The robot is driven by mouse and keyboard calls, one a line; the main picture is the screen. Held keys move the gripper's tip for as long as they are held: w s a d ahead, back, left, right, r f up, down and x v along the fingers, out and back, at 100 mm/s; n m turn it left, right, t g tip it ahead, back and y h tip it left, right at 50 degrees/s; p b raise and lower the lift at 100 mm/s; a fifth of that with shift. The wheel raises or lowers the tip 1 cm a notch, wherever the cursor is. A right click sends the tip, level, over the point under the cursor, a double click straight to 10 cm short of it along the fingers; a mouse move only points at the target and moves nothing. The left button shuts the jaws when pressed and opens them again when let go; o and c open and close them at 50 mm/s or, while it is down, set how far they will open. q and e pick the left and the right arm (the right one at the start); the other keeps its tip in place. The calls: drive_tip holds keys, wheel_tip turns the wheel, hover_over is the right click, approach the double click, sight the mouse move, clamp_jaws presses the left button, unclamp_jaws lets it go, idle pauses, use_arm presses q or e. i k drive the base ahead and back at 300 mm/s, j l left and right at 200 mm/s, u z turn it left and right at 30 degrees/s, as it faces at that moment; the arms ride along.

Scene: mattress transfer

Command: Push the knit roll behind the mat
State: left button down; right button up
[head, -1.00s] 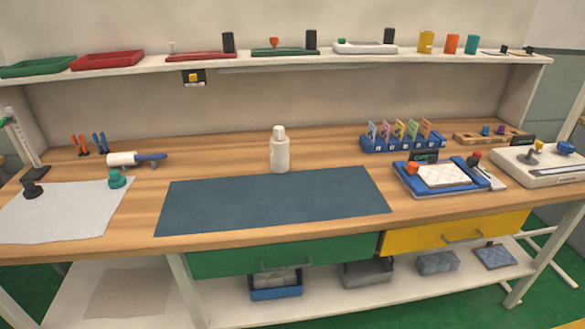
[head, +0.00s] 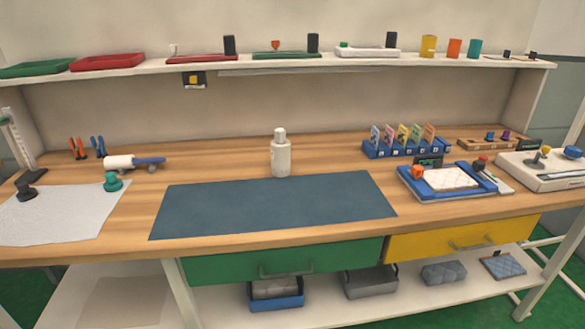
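The dark blue-grey mat (head: 272,207) lies flat at the front middle of the wooden bench. A white bottle-shaped thing (head: 281,156) stands upright just behind the mat's back edge. A white roll (head: 118,162) with a blue handle lies on the bench behind and left of the mat. No knitted texture shows on either, so I cannot tell for sure which thing is the knit roll. Neither of my grippers shows in the head view.
A white sheet (head: 65,215) with a dark knob and a green knob (head: 113,182) lies left of the mat. A blue tray (head: 447,182) with a white pad lies to the right, in front of a blue card rack (head: 405,148). Bare wood (head: 215,165) lies behind the mat.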

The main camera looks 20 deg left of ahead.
sight(280, 154)
drive_tip(key=i+l+u, duration=0.15)
drive_tip(key=i+u, duration=0.35)
drive_tip(key=i, duration=0.45)
